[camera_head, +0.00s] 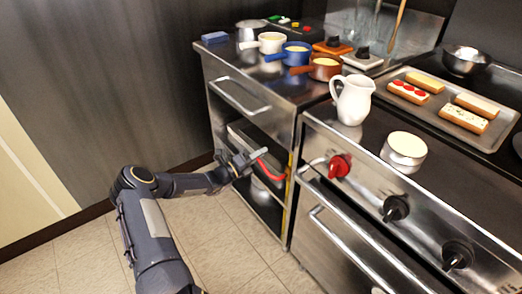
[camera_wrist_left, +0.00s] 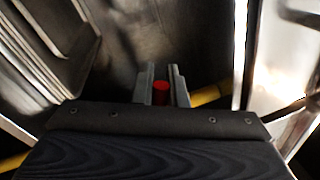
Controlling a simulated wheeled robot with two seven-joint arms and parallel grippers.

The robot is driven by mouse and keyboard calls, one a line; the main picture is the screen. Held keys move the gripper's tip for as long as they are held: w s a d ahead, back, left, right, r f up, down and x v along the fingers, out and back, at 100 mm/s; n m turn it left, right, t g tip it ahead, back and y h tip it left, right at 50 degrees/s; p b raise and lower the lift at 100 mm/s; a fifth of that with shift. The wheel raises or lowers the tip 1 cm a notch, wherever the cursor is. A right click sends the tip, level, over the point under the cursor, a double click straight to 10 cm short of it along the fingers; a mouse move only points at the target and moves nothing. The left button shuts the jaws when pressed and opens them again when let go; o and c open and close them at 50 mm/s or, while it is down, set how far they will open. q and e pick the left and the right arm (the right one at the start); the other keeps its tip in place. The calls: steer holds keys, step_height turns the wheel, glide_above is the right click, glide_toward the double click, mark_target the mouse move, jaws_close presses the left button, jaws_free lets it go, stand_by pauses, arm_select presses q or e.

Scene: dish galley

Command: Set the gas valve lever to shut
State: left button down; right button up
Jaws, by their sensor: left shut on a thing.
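The red gas valve lever (camera_head: 271,173) is at the open shelf bay of the left cabinet, beside a yellow upright pipe (camera_head: 289,187). In the head view the lever slopes down from my left gripper (camera_head: 259,157) toward the pipe. My left gripper is shut on the lever's free end. In the left wrist view the red lever end (camera_wrist_left: 160,92) shows between the two fingers (camera_wrist_left: 161,88), with the yellow pipe (camera_wrist_left: 207,97) crossing behind. The valve body is mostly hidden. My right gripper is not in view.
The cabinet's steel drawer handle (camera_head: 240,97) is above the lever. The stove front with a red knob (camera_head: 340,166) and black knobs is to the right. A white pitcher (camera_head: 353,100) and several pans stand on top. The tiled floor (camera_head: 225,235) in front is clear.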

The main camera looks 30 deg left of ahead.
mark_target(259, 161)
arm_select(q)
steer(key=shift+w+a+f+n+t+y+b, duration=0.15)
steer(key=shift+f+n+y+b, duration=0.1)
steer(key=shift+f+n, duration=0.6)
steer(key=shift+s+a+f+n+t+y+b, duration=0.1)
steer(key=shift+a+f+n+t+y+b, duration=0.15)
steer(key=shift+f+n, duration=0.55)
steer(key=shift+w+a+f+n+t+y+b, duration=0.1)
steer(key=shift+f+n+y+b, duration=0.15)
steer(key=shift+f+n, duration=0.55)
steer(key=shift+r+n, duration=0.15)
steer(key=shift+n, duration=0.2)
steer(key=c, duration=1.5)
jaws_free()
steer(key=shift+o, duration=0.2)
steer(key=v, duration=0.7)
steer(key=shift+s+p, duration=0.35)
steer(key=shift+p, duration=0.05)
steer(key=shift+s+a, duration=0.1)
steer(key=shift+a, duration=0.1)
